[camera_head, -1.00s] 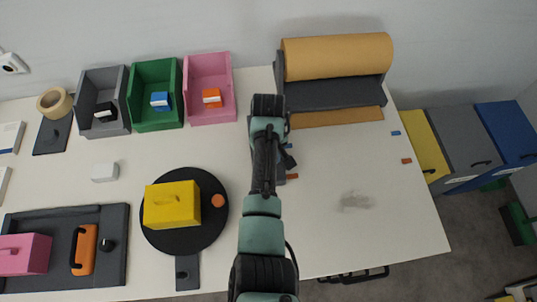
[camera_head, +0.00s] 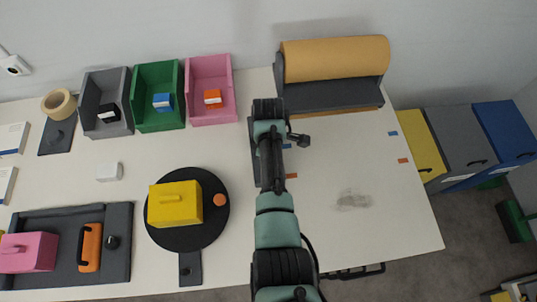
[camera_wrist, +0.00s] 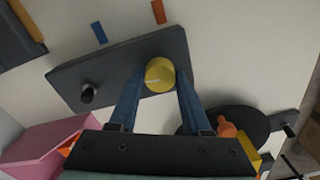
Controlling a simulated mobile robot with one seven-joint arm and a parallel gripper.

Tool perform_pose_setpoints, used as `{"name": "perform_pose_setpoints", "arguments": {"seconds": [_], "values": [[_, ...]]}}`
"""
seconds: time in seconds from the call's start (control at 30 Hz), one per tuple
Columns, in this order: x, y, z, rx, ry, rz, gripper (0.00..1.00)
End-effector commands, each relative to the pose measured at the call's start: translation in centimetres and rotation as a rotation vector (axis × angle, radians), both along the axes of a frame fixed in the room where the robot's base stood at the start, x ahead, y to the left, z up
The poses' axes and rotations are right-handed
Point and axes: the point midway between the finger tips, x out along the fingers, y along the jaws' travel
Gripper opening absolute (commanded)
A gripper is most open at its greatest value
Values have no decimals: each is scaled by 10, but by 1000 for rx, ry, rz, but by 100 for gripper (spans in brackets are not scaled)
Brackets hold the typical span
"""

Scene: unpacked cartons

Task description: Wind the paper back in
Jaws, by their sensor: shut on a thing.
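The brown paper roll (camera_head: 335,58) sits in a dark dispenser (camera_head: 335,95) at the back of the table. A narrow strip of paper (camera_head: 345,112) shows along the dispenser's front edge. A dark plate (camera_head: 254,160) lies left of the bare work area, partly hidden by my arm. In the wrist view the plate (camera_wrist: 120,72) carries a round yellow knob (camera_wrist: 160,70) and a small black knob (camera_wrist: 88,94). My gripper (camera_wrist: 160,84) is shut on the yellow knob, one finger on each side. In the head view my arm hides the knob and fingertips.
Blue (camera_head: 393,133) and orange (camera_head: 403,160) marks lie on the bare tabletop, right of my arm. A black turntable (camera_head: 180,240) with a yellow box (camera_head: 175,204) stands to the left. Grey, green and pink bins (camera_head: 210,90) stand behind.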

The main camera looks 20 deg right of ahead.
Motion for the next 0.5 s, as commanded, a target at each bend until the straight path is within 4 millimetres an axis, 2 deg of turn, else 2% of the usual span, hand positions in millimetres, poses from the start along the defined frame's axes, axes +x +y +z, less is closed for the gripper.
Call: {"name": "perform_pose_setpoints", "arguments": {"seconds": [0.2, 0.5], "values": [[1, 1, 1, 1, -3, 92, 0], [2, 1, 1, 2, -4, 136, 0]]}}
